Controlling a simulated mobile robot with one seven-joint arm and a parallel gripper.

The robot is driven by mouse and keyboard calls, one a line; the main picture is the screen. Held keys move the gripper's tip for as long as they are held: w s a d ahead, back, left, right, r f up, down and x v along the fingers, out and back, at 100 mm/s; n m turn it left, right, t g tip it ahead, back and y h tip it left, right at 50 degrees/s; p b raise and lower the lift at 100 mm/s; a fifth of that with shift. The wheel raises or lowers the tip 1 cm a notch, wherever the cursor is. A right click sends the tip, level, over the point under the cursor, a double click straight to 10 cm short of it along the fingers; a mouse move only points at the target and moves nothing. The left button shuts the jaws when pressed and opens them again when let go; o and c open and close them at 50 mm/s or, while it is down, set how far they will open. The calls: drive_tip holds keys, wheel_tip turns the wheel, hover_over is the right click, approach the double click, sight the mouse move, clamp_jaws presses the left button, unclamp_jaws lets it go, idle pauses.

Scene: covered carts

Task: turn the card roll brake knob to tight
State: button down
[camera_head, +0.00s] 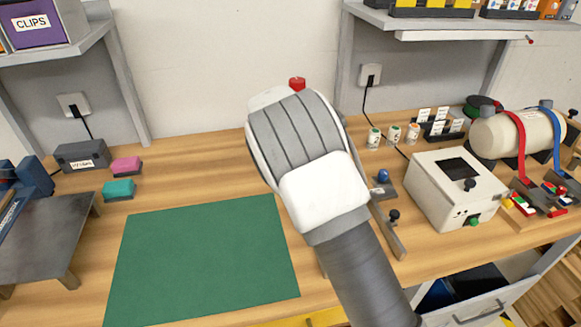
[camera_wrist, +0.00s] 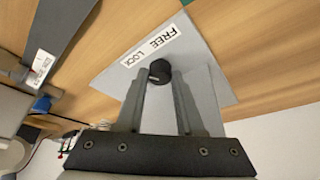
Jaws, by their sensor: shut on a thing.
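A black knob (camera_wrist: 159,71) stands on a light grey plate (camera_wrist: 215,75) in the wrist view. A white label (camera_wrist: 152,46) on the plate reads FREE and LOCK; I see no word "tight". My gripper (camera_wrist: 159,78) is shut on the knob, with one finger on each side of it. Which word the knob points to cannot be told. In the head view my arm covers the gripper, the knob and its plate.
A green mat (camera_head: 205,260) lies left of my arm. Right of it are a blue ball knob (camera_head: 383,175), a lever (camera_head: 390,235), a white box (camera_head: 450,190) and a cream roll (camera_head: 520,130) with straps. A red knob (camera_head: 297,83) shows just behind my arm.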

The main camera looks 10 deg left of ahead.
drive_tip(key=shift+m, duration=0.6)
drive_tip(key=shift+a+h, duration=0.1)
drive_tip(key=shift+h, duration=0.2)
drive_tip(key=c, duration=0.8)
unclamp_jaws()
drive_tip(key=p+v, duration=0.1)
drive_tip(key=v, duration=1.6)
drive_tip(key=shift+w+r, duration=0.1)
drive_tip(key=shift+r, duration=0.2)
